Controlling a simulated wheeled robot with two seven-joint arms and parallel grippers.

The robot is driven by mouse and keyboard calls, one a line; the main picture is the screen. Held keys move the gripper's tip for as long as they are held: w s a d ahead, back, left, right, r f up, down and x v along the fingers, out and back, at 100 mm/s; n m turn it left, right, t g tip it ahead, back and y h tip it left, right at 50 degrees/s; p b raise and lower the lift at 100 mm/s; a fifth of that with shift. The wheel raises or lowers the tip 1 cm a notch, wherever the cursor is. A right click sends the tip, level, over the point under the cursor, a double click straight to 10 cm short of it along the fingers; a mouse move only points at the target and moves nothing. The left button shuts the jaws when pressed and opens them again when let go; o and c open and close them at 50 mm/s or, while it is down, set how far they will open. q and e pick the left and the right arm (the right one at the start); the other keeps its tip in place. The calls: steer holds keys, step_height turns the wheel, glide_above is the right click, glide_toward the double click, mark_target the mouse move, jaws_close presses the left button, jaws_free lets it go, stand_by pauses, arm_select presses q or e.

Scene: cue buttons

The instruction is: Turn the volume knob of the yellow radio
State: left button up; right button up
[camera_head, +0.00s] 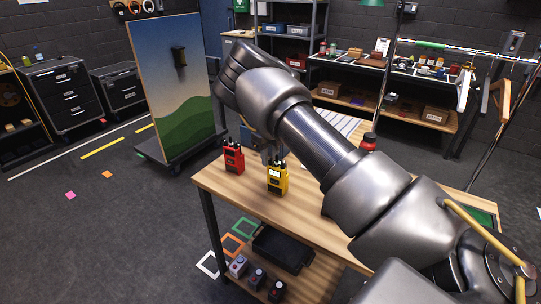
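The yellow radio (278,181) stands upright near the left part of the wooden table (305,226). Its small light display faces me, and its top is partly covered by my gripper. My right arm reaches in from the right across the table. My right gripper (271,158) points down at the top of the yellow radio, at or very near its knob. The fingers are small and dark here, so I cannot tell whether they touch or grip the knob. My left gripper is out of view.
A red radio (233,158) stands just left of the yellow one. A red-capped bottle (368,142) is behind my arm. Below the tabletop are a black tray (283,249) and small button boxes (238,266). A painted panel (172,85) stands behind left.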

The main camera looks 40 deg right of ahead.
steer(key=shift+r, duration=0.5)
step_height(320, 180, up, 10)
steer(key=b, duration=0.2)
steer(key=shift+a, duration=0.15)
